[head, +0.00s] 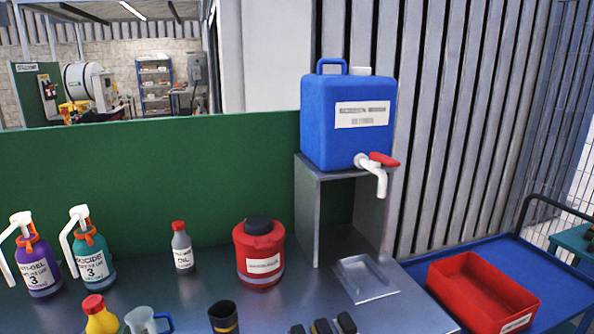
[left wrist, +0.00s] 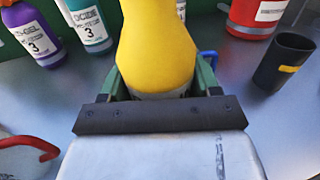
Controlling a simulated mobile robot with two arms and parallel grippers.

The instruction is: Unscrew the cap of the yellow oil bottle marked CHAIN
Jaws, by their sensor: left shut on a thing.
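The yellow oil bottle (head: 98,318) with its red cap (head: 93,302) stands at the bottom left of the head view, cut off by the lower edge. The cap sits on the bottle. In the left wrist view the yellow bottle (left wrist: 157,45) fills the top middle, and its cap is out of frame. My left gripper (left wrist: 162,80) is shut on the bottle's body, with a green finger on each side. No marking on the bottle is readable. My right gripper is in neither view.
A clear jug (head: 142,321) with a blue handle stands close right of the bottle, then a black cup (head: 223,316). Behind are pump bottles (head: 90,258), a grey oil bottle (head: 183,250) and a red canister (head: 259,255). A blue tank (head: 347,145) stands on a stand.

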